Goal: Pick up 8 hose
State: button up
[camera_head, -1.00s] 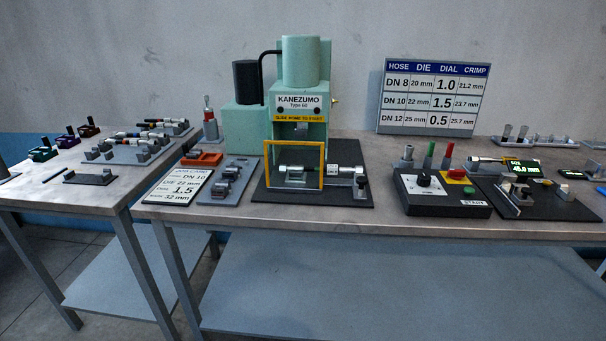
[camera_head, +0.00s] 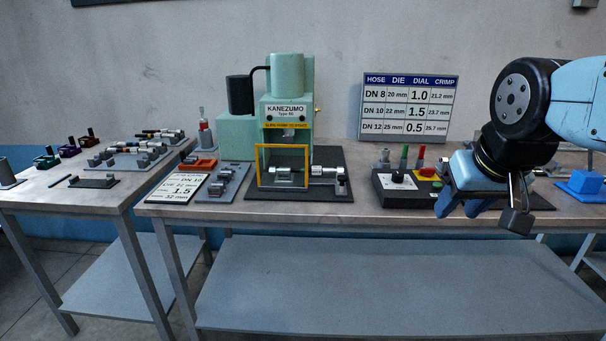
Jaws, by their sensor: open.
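Several black hoses with metal end fittings (camera_head: 152,146) lie on a grey rack (camera_head: 122,161) at the back of the left table. Their size marks are too small to read, so I cannot tell which is the 8 hose. Another dark hose with metal fittings (camera_head: 312,170) lies across the front of the green press (camera_head: 289,115), partly behind its yellow frame.
A control box (camera_head: 392,196) with buttons stands right of the press. A white settings card (camera_head: 178,188) and a die holder (camera_head: 228,180) lie left of it. A gap separates the left table (camera_head: 60,200) from the main bench (camera_head: 330,212). A size chart (camera_head: 409,107) stands behind.

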aim_at(316, 169)
jog(key=u, duration=0.1)
jog(key=i, duration=1)
jog(key=z, duration=0.05)
